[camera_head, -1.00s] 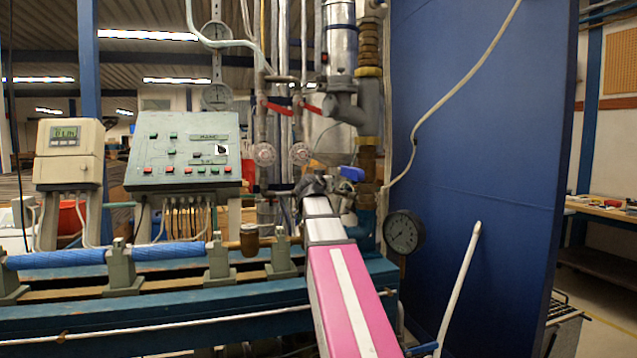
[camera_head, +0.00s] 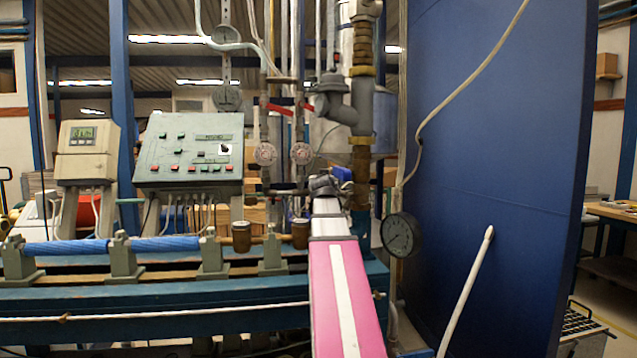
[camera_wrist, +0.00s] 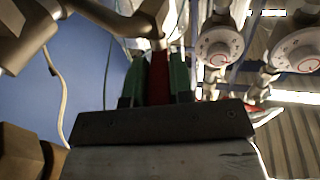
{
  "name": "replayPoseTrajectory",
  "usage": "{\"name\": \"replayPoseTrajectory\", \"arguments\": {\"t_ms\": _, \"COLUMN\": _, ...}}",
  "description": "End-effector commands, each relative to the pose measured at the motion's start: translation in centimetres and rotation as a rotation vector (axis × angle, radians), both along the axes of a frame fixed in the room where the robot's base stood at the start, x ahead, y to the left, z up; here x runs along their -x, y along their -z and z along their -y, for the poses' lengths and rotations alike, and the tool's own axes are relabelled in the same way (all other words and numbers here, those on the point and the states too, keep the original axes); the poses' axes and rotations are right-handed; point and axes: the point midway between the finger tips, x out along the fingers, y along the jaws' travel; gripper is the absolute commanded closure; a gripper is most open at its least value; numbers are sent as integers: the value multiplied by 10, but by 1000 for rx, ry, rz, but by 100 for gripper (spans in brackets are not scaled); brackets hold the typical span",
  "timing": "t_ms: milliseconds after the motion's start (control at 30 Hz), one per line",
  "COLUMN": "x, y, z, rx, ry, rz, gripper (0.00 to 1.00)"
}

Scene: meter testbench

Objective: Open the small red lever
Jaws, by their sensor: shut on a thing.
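My gripper (camera_wrist: 158,82) shows in the wrist view with its two green fingers on either side of a red lever (camera_wrist: 160,82). The fingers are shut on this lever; its ends are partly hidden by the fingers and the dark gripper body. In the head view my gripper (camera_head: 324,186) is at the pipework, low and in front of the vertical pipes, and the held lever is hidden there. Another red lever (camera_head: 275,107) sits higher on the thin pipes in the head view. A red part also shows at the right in the wrist view.
Two round dials show in the wrist view, a nearer one (camera_wrist: 218,44) and one further right (camera_wrist: 297,50). A pressure gauge (camera_head: 401,235) and a blue panel (camera_head: 500,150) stand right of my arm. A control box (camera_head: 188,150) stands left above the blue bench (camera_head: 150,300).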

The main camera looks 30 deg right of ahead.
Motion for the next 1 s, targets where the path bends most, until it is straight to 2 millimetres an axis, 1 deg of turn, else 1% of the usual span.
{"name": "replayPoseTrajectory", "arguments": {"t_ms": 400, "x": 1, "y": 1, "z": 2, "rx": -2, "ry": 1, "rz": -6, "gripper": 100}}
{"name": "replayPoseTrajectory", "arguments": {"t_ms": 433, "x": 1, "y": 1, "z": 2, "rx": -2, "ry": 1, "rz": -6, "gripper": 76}}
{"name": "replayPoseTrajectory", "arguments": {"t_ms": 467, "x": 1, "y": 1, "z": 2, "rx": -2, "ry": 1, "rz": -5, "gripper": 66}}
{"name": "replayPoseTrajectory", "arguments": {"t_ms": 500, "x": 1, "y": 1, "z": 2, "rx": -2, "ry": 1, "rz": -5, "gripper": 53}}
{"name": "replayPoseTrajectory", "arguments": {"t_ms": 833, "x": 2, "y": 1, "z": 1, "rx": -1, "ry": 0, "rz": -3, "gripper": 53}}
{"name": "replayPoseTrajectory", "arguments": {"t_ms": 1000, "x": 12, "y": 1, "z": -4, "rx": -1, "ry": 0, "rz": -2, "gripper": 53}}
